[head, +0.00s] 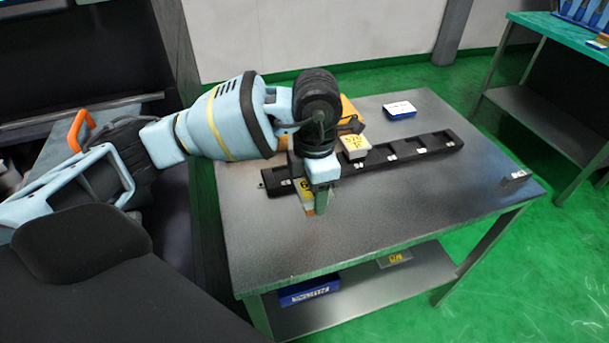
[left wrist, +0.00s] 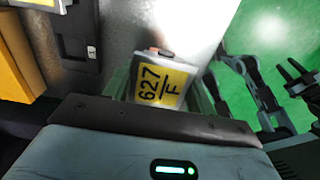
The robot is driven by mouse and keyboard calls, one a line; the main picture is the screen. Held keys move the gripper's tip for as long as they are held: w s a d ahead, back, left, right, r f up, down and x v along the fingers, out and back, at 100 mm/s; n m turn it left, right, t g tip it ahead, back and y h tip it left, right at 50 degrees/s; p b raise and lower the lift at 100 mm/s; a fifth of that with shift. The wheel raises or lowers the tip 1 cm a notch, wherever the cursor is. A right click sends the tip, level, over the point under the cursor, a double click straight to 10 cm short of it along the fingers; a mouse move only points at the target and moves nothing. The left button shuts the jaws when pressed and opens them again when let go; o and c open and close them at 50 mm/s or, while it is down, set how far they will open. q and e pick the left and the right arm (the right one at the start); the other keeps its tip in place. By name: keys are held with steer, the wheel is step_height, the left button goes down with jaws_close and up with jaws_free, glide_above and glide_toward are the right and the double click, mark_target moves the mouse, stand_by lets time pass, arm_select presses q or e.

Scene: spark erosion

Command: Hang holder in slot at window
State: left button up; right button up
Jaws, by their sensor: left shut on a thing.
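My left gripper (head: 322,200) points down over the near left end of the rack. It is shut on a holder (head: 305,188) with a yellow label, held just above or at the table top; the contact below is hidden. In the left wrist view the holder (left wrist: 162,82) shows a yellow label reading 627 F, tilted between the fingers. The long black rack (head: 436,143) lies across the table with several slots and small white label windows; part of it shows in the left wrist view (left wrist: 75,22). Another pale holder with a yellow label (head: 354,146) sits at the rack.
The grey metal table (head: 400,215) has clear room in front of the rack. A blue and white box (head: 399,110) lies behind it and a small metal block (head: 515,179) at the right. A yellow-orange object (head: 348,108) stands behind my wrist. A blue bin (head: 309,289) is on the lower shelf.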

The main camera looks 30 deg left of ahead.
arm_select(q)
steer(key=shift+s+d+r, duration=0.1)
steer(key=shift+s+d, duration=0.05)
steer(key=shift+d, duration=0.15)
